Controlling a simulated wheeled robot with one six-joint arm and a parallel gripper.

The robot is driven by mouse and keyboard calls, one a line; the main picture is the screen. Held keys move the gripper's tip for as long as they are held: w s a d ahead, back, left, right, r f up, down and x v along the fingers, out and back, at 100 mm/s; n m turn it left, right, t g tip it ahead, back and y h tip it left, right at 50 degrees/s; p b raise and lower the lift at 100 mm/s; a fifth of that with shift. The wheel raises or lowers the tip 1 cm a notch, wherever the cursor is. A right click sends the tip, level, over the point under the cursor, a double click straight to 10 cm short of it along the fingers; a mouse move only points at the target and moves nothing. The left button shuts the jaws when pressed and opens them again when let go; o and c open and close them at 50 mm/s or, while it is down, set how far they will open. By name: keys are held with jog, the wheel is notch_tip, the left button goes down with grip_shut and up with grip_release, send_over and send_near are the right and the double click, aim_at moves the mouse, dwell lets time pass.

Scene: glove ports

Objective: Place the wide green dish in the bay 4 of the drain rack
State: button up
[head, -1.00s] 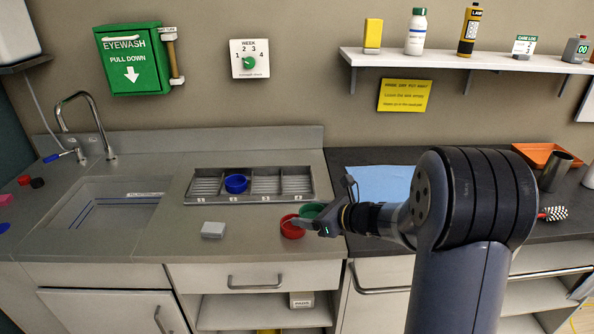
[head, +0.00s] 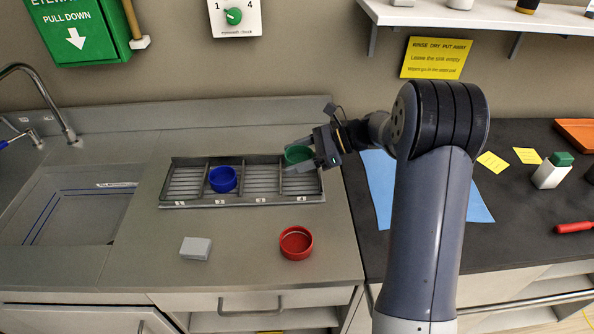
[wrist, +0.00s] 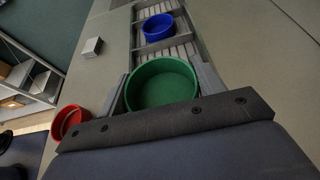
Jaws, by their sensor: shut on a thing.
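My gripper (head: 310,155) is shut on the green dish (head: 298,153), which shows large between the fingers in the wrist view (wrist: 162,84). The dish is over the right end of the drain rack (head: 262,202), at the bay labelled 4. I cannot tell whether it touches the rack floor. The rack is a grey tray with several bays, divided by thin walls and numbered along the front. A blue dish (head: 222,179) sits in bay 2; it also shows in the wrist view (wrist: 158,27). Bay 3 (head: 262,178) looks empty.
A red dish (head: 296,243) and a light grey block (head: 196,248) stand on the counter in front of the rack. The sink (head: 65,205) is at the left. A blue cloth (head: 378,180) lies on the dark counter at the right.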

aim_at(290, 182)
notch_tip(290, 182, down, 6)
dwell(0.4)
jog(key=shift+s+f, duration=0.2)
jog(key=shift+f, duration=0.55)
jog(key=o, duration=1)
jog(key=shift+f+b, duration=0.1)
jog(key=shift+b, duration=0.2)
jog(key=shift+c, duration=0.2)
jog(key=shift+r, duration=0.25)
jog(key=v, duration=0.8)
jog(key=r+v, duration=0.1)
jog(key=v, duration=0.3)
jog(key=shift+w+r, duration=0.1)
jog(key=shift+w, duration=0.15)
